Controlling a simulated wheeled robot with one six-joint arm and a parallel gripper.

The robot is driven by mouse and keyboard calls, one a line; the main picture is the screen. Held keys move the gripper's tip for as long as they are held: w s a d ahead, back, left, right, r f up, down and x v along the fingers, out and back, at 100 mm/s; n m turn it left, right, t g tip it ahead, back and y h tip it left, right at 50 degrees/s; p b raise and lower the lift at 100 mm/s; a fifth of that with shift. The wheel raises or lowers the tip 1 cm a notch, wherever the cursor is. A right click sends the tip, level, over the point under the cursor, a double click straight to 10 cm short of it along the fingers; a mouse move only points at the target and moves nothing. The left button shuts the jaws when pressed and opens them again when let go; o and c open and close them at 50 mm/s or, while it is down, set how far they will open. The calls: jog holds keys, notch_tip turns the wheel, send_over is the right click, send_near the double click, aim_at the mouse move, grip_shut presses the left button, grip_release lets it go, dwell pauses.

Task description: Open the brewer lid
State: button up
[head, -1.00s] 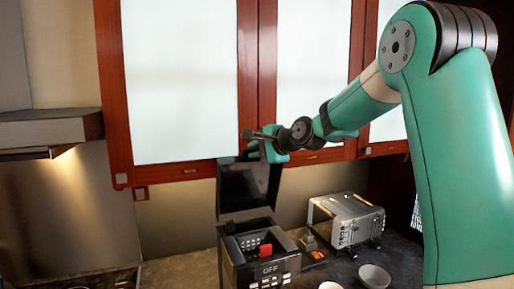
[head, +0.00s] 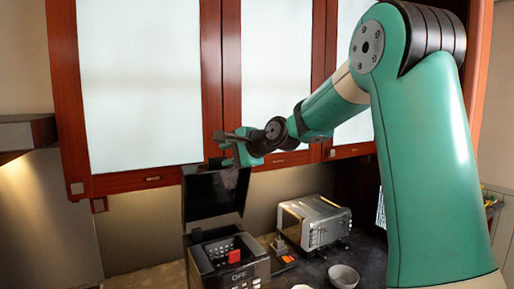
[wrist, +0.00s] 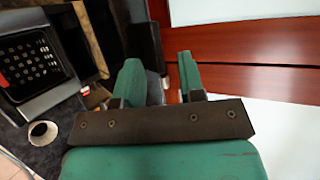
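The brewer (head: 228,262) is a black box on the counter with "OFF" on its front; its open top shows a dotted grid and a red part. Its dark lid (head: 215,194) stands raised, close to upright, at the back. My gripper (head: 228,148) is at the lid's upper edge, just under the cabinets. In the wrist view my gripper (wrist: 158,85) has its two green fingers apart with a gap between them. The brewer's grid (wrist: 28,62) shows at the left there. I cannot tell whether the fingers touch the lid.
Red-framed wall cabinets (head: 265,80) hang right behind and above my gripper. A silver toaster (head: 314,222) stands right of the brewer. A bowl (head: 343,276) sits at the front of the counter. A range hood (head: 25,133) is at the left.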

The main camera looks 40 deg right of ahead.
jog(key=b+v, duration=0.4)
jog(key=v, duration=1.1)
jog(key=shift+r+b, duration=0.25)
jog(key=shift+b, duration=0.15)
jog(key=shift+w+a, duration=0.1)
jog(key=shift+a, duration=0.05)
